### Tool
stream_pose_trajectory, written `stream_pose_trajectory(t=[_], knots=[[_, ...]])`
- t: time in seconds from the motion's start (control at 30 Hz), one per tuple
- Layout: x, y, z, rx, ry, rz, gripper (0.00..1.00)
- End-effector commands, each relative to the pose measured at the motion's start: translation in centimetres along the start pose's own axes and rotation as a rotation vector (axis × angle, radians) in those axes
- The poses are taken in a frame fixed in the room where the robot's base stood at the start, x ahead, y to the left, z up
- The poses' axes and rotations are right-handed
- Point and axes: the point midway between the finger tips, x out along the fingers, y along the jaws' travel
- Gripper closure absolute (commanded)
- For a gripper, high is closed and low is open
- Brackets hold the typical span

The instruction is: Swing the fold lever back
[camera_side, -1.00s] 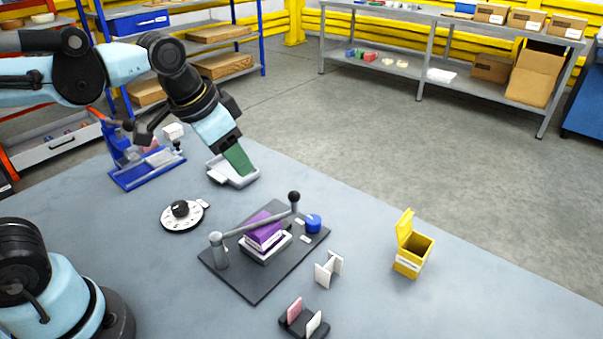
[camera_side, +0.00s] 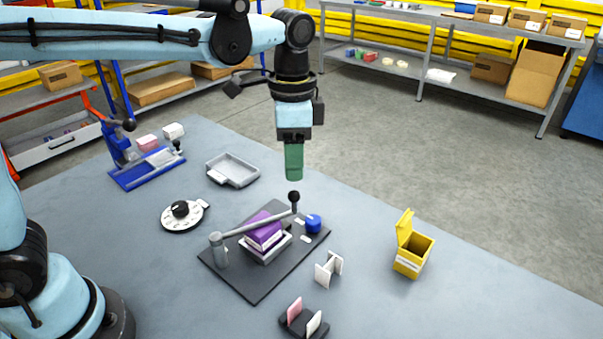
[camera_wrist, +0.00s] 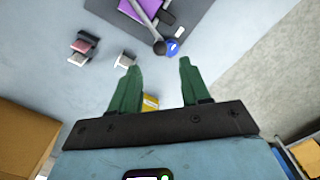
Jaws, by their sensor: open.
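The fold lever (camera_side: 262,226) is a grey bar with a dark ball knob (camera_side: 294,196) at its right end. It runs from a grey post (camera_side: 217,248) across a dark base plate (camera_side: 254,288). A purple block (camera_side: 263,236) sits in a white holder on the plate, with the bar beside or over it. A blue knob (camera_side: 313,223) is at the plate's right corner. My gripper (camera_side: 294,178) points down above the lever's knob, apart from it. In the wrist view its green fingers (camera_wrist: 157,75) are spread and empty, and the lever (camera_wrist: 146,25) shows at the top.
A yellow open-lidded box (camera_side: 410,262) stands to the right. A white stand (camera_side: 328,268) and a dark holder with cards (camera_side: 304,322) are in front. A dial (camera_side: 182,214), a grey tray (camera_side: 233,172) and a blue fixture (camera_side: 148,172) are to the left.

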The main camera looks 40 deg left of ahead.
Motion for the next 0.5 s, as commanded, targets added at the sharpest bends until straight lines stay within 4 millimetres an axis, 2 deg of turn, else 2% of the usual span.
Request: stream_pose_trajectory(t=[0.3,0.5], knots=[[5.2,0.0,0.0,-0.002,0.001,-0.001,0.54],[7.6,0.0,0.0,-0.002,0.001,-0.001,0.54]])
